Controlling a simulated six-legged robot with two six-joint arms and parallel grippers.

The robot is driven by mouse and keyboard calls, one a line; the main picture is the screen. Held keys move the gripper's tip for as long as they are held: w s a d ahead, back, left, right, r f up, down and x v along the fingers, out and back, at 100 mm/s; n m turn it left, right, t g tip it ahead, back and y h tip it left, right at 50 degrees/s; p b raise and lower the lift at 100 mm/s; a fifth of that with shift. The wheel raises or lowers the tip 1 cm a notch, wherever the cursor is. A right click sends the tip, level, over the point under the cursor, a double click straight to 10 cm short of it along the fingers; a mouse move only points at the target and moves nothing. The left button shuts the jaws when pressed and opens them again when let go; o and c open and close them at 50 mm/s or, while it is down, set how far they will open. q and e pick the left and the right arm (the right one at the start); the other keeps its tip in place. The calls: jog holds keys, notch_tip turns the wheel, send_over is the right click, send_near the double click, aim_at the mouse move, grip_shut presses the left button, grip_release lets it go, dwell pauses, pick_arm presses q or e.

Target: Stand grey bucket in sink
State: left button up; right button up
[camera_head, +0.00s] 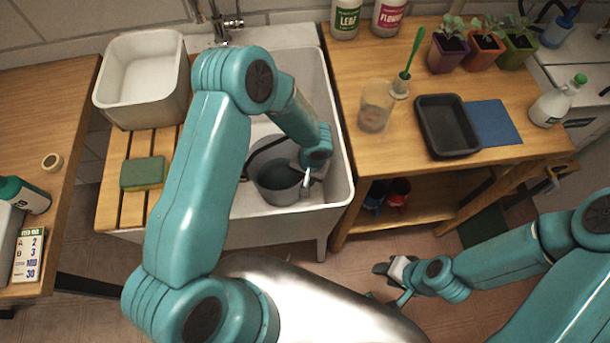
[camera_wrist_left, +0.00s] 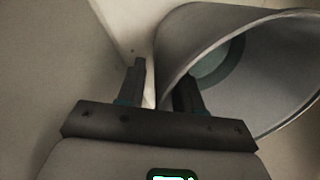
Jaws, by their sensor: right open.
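The grey bucket (camera_head: 278,190) is inside the white sink (camera_head: 341,178), opening upward, with its dark handle lying to the upper left. I cannot tell whether its base is flat on the sink floor. My left gripper (camera_head: 307,178) is at the bucket's right rim. In the left wrist view, the fingers (camera_wrist_left: 160,88) are apart, one on each side of the wall of the bucket (camera_wrist_left: 270,85), with a gap showing beside the wall. My right gripper (camera_head: 392,280) is open and empty, low above the floor, well away from the sink. My left arm hides part of the sink.
A white basin (camera_head: 120,108) stands on the slatted drainboard beside a green sponge (camera_head: 143,173). The faucet (camera_head: 226,22) is behind the sink. The right-hand bench holds a black tray (camera_head: 447,152), a clear cup (camera_head: 376,105) and potted seedlings (camera_head: 485,55).

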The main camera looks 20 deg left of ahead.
pick_arm(q)
jog(key=shift+w+r, duration=0.1)
jog(key=shift+r, duration=0.35)
notch_tip(320, 180, up, 11)
jog(key=d, duration=0.1)
jog(key=shift+d, duration=0.35)
jog(key=shift+r, duration=0.1)
